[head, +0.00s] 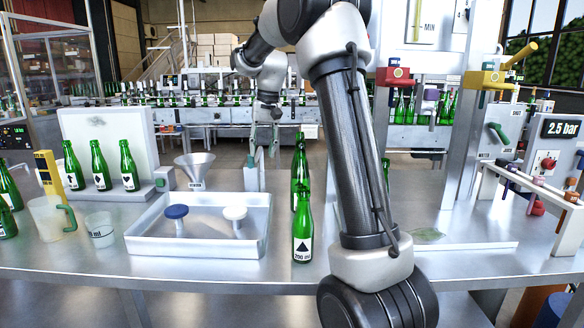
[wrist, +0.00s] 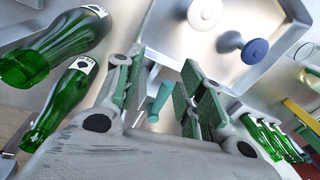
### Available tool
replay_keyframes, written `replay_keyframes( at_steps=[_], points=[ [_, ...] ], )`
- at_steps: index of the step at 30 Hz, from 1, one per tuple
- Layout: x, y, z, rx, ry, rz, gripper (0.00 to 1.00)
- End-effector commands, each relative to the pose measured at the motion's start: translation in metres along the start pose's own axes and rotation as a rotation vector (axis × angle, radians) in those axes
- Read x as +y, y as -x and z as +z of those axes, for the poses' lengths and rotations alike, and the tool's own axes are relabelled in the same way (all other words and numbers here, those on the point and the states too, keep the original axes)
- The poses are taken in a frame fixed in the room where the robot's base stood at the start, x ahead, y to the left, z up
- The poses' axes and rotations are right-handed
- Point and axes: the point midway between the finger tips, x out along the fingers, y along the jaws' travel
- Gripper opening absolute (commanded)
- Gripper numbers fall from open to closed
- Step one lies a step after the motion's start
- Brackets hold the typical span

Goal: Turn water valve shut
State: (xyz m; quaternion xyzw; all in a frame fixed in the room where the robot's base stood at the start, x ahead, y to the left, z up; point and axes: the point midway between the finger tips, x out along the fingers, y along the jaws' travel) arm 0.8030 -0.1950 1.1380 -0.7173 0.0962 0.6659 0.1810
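A green lever handle (head: 499,133) sits on the panel at the right of the head view, above a label that seems to read WATER. It slants down to the right. My gripper (head: 263,150) is far left of it, beyond the tray. In the wrist view my gripper (wrist: 162,75) has its green-padded fingers spread apart. A teal handle-like piece (wrist: 160,98) shows between the fingers, with gaps on both sides. I cannot tell what it belongs to, nor whether the fingers hold anything.
A metal tray (head: 195,246) holds a blue stamp-like piece (head: 177,218) and a white one (head: 235,217). A green bottle (head: 302,228) stands right of it with others behind. A funnel (head: 195,168) stands behind the tray. A rack (head: 540,190) stands at right.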

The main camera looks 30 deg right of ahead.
Motion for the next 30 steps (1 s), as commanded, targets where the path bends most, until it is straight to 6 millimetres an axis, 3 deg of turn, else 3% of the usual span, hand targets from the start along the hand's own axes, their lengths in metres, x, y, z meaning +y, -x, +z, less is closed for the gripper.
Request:
replay_keyframes(
  at_steps=[21, 30],
  points=[
    [0.038, 0.017, 0.154, 0.062, 0.206, 0.049, 0.39],
    [0.049, 0.018, 0.194, 0.088, 0.252, 0.056, 0.39]
  ],
)
